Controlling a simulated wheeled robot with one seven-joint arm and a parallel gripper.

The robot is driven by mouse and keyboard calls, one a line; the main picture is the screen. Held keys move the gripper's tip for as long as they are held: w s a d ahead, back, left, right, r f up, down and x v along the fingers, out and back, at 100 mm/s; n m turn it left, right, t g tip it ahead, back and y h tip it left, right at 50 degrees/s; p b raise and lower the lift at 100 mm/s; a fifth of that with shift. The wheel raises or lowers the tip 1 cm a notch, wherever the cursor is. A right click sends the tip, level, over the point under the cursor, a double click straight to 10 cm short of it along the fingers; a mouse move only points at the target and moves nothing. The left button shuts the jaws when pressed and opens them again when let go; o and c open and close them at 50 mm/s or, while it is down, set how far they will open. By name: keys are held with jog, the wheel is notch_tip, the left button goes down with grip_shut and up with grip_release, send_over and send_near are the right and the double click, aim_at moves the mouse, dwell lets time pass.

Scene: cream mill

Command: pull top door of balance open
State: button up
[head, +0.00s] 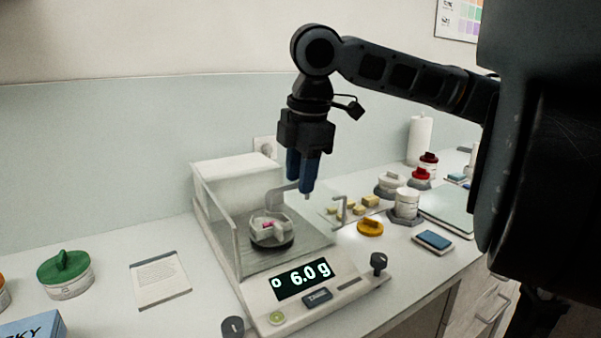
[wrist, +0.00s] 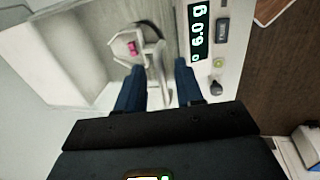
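The balance (head: 300,302) stands on the counter with clear shield walls, and its display (head: 302,278) reads 6.0 g. A grey bent handle (head: 283,194) shows at the top of the shield, beside my fingertips. My gripper (head: 304,190) points down there with its blue fingers. In the wrist view my gripper (wrist: 160,78) has its fingers apart, with a pale grey handle (wrist: 160,88) in the gap between them. I cannot tell whether either finger touches it. The clear top door's edges are hard to make out.
A white dish (head: 268,232) with a pink piece sits inside the balance. Another grey handle (head: 343,212) stands at the right side. An orange lid (head: 370,228), white jars and a blue-screened device (head: 433,240) are to the right. A green-lidded jar (head: 66,274) is left.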

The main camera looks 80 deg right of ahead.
jog(key=shift+c, duration=0.4)
grip_shut()
dwell(1.0)
